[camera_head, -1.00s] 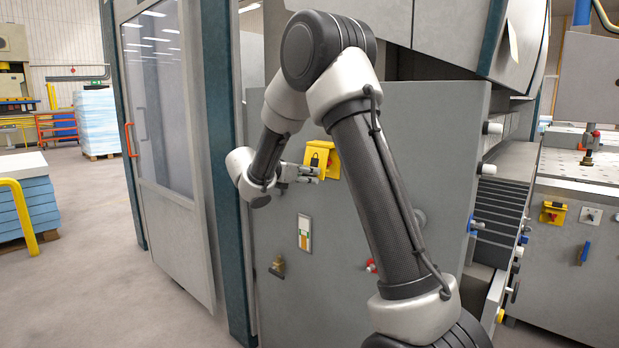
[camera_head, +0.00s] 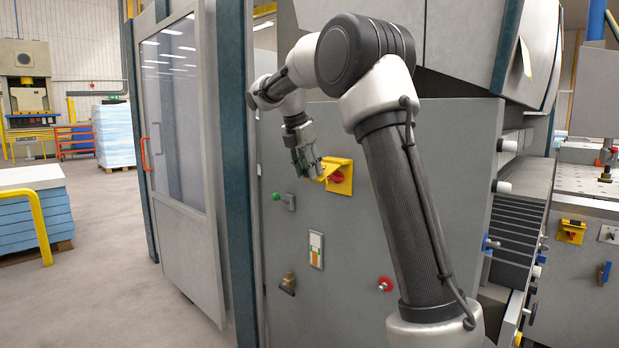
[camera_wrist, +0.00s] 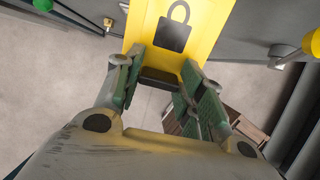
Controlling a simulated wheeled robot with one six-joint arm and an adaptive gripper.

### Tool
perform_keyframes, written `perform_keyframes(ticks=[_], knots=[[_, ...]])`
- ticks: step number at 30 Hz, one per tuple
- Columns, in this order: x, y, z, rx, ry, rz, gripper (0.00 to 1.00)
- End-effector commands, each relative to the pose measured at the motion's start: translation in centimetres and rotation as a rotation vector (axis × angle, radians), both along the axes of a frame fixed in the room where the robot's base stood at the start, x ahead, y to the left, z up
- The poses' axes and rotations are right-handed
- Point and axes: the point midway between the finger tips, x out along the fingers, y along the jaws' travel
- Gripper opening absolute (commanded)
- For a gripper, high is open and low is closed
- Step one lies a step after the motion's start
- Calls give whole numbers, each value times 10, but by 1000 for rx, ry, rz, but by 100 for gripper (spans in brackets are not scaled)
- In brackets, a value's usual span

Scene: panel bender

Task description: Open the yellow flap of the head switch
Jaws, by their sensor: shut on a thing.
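The head switch's yellow plate (camera_head: 344,186) is on the grey machine panel, with a red knob (camera_head: 337,177) showing on it. The yellow flap (camera_head: 324,173) stands out from the plate towards the left, seen nearly edge-on in the head view. In the wrist view the flap (camera_wrist: 205,25) fills the top middle, its dark padlock mark visible. My gripper (camera_head: 312,170) points down at the flap from the upper left. Its green-padded fingers (camera_wrist: 160,85) are shut on the flap's near edge.
A green button (camera_head: 276,197) is left of the switch. A label plate (camera_head: 316,249), a brass key switch (camera_head: 288,284) and a red button (camera_head: 385,284) are lower on the panel. A cabinet door with an orange handle (camera_head: 145,153) stands left.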

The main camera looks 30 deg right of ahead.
Motion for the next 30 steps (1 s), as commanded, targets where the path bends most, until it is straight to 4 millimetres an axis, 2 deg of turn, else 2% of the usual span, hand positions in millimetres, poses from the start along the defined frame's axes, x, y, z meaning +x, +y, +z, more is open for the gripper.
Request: perform_keyframes(ticks=[9, 18, 30], knots=[[2, -4, 27, 241, 85, -1, 0], [4, -10, 44, 231, 80, -1, 0], [5, -14, 50, 227, 80, -3, 0]])
